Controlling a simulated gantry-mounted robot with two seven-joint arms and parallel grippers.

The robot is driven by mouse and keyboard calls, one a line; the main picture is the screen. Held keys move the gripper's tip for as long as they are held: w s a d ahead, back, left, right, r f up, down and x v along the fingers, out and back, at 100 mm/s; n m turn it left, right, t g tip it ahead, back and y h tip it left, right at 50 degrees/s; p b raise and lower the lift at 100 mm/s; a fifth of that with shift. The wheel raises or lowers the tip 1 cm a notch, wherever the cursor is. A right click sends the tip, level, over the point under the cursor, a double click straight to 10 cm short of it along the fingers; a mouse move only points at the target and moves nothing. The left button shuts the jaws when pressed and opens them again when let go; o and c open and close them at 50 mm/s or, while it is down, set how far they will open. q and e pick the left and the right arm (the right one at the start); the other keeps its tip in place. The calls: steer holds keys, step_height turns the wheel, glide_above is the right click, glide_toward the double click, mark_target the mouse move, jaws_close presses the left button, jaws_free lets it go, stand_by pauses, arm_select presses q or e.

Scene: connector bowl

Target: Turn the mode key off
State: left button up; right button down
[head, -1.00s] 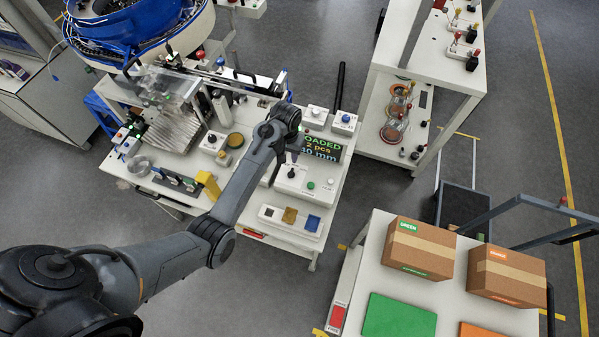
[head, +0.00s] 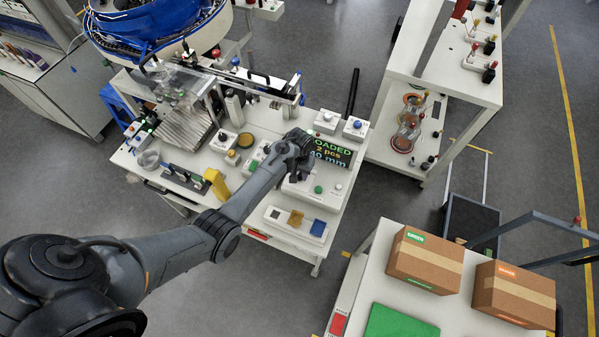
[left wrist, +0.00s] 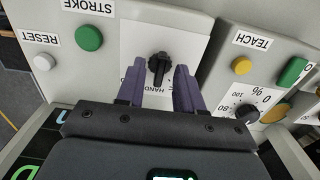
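The mode key (left wrist: 159,68) is a black knob with a narrow bar on a white plate in the left wrist view. Part of the word HAND shows beneath it. My left gripper (left wrist: 158,82) is open, with one purple finger on each side of the key. I cannot tell whether either finger touches it. In the head view my left gripper (head: 302,172) is over the white control box (head: 328,197) and hides the key. My right gripper is not in view.
Beside the key are a green STROKE button (left wrist: 89,38), a white RESET button (left wrist: 44,62), and a TEACH panel with a yellow button (left wrist: 242,66) and a percent dial (left wrist: 246,112). Cartons (head: 425,260) stand at the right.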

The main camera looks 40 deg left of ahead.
arm_select(q)
jaws_close()
steer(key=shift+r, duration=0.1)
stand_by(0.3)
steer(key=shift+n+p, duration=0.9)
steer(key=shift+n, duration=0.1)
steer(key=shift+n+p, duration=0.7)
steer(key=shift+n, duration=0.5)
steer(key=shift+n+p, duration=0.45)
steer(key=shift+n, duration=1.85)
